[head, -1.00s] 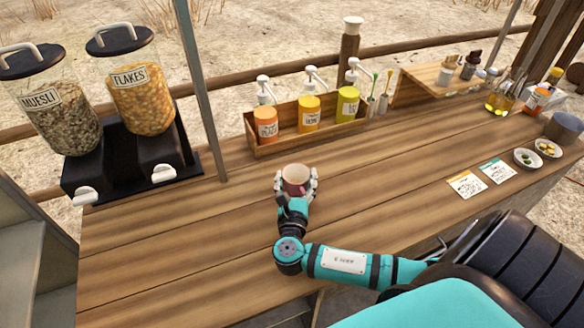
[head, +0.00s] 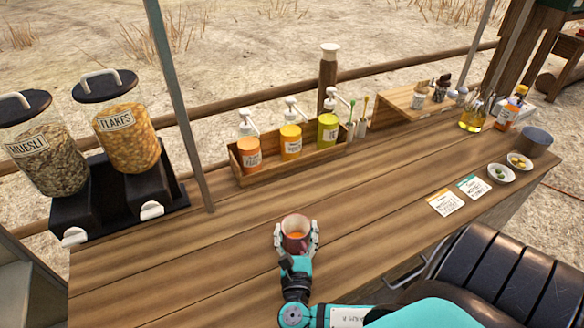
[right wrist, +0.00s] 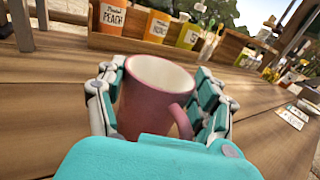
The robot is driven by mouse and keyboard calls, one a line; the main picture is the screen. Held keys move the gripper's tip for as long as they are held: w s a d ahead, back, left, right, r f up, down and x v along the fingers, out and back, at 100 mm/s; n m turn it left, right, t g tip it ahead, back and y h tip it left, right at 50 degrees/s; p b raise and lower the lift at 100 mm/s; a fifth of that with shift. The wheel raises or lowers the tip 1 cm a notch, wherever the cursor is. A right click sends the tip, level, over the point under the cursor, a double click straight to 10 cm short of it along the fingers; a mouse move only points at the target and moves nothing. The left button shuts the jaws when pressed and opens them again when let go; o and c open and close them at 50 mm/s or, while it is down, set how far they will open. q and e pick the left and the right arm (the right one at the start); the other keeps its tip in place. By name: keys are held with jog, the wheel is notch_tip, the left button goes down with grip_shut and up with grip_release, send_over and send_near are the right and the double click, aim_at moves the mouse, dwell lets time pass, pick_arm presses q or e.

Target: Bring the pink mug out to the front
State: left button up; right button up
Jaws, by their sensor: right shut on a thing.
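The pink mug (head: 294,243) is upright between the fingers of my right gripper (head: 297,240), over the middle of the wooden counter (head: 190,270). In the right wrist view the mug (right wrist: 150,95) shows a pale inside and its handle towards the lower right. A small orange patch shows inside it in the head view. The fingers of my right gripper (right wrist: 160,100) are shut on its sides, one on each side. I cannot tell whether its base touches the counter. My left gripper is not in view.
A wooden box (head: 300,160) with several pump bottles stands behind the mug. Cereal dispensers (head: 125,130) stand at the left, next to a post (head: 180,110). Cards (head: 445,202) and small bowls (head: 501,174) lie at the right. The counter around the mug is clear.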

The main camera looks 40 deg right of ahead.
jog(key=shift+s+f, duration=0.1)
jog(key=shift+s, duration=0.05)
jog(key=o, duration=1.3)
jog(key=v, duration=1.2)
